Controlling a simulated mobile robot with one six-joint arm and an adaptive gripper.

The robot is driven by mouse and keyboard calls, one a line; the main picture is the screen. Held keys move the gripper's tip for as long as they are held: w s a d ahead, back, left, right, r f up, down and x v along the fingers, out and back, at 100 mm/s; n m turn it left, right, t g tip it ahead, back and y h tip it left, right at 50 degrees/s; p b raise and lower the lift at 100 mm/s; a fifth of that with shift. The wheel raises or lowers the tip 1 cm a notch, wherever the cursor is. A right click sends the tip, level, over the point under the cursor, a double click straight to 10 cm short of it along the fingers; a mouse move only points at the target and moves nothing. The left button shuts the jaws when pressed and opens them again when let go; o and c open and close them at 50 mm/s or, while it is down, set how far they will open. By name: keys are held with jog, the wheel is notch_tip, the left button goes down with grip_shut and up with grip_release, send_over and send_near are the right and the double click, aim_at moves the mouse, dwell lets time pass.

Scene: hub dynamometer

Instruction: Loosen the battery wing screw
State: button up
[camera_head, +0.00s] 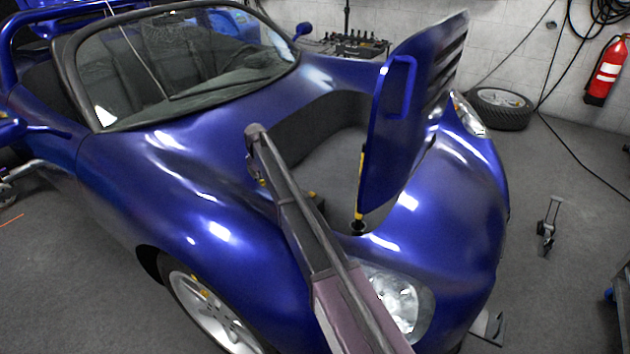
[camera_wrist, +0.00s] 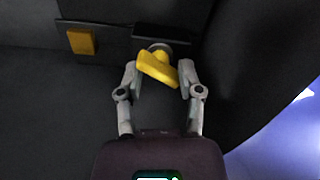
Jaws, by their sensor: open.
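The yellow wing screw (camera_wrist: 157,69) shows in the wrist view, its wing slanting down to the right in front of a dark wall. My gripper (camera_wrist: 158,75) is open, with one grey finger on each side of the screw. The ends of the wing lie close to the fingertips; I cannot tell whether they touch. In the head view my arm reaches over the blue car's open front compartment (camera_head: 345,150). The screw and my fingers cannot be made out there.
A yellow block (camera_wrist: 80,42) sits on the dark wall left of the screw. A dark curved wall (camera_wrist: 245,75) rises close on the right. In the head view the raised blue lid (camera_head: 400,125) stands right of the compartment, with a yellow-and-black strut (camera_head: 360,190) beside it.

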jog(key=m, duration=0.3)
jog(key=shift+m, duration=0.4)
notch_tip(320, 180, up, 14)
jog(key=p, duration=1.4)
jog(key=s+d+m, duration=0.4)
jog(key=s+d, duration=1.3)
jog(key=s, duration=0.3)
jog(key=shift+s+d+m, duration=0.35)
jog(key=shift+d+m, duration=0.05)
jog(key=shift+r, duration=0.1)
jog(key=o, duration=0.5)
jog(key=shift+w, duration=0.1)
jog(key=shift+o, duration=1)
jog(key=shift+w+a, duration=0.2)
jog(key=shift+w, duration=0.05)
jog(key=w+a+m, duration=0.3)
jog(key=w+a, duration=1.4)
jog(key=w, duration=0.3)
jog(key=shift+a+f+m, duration=0.2)
jog(key=shift+a+m, duration=0.05)
jog(key=shift+m, duration=0.15)
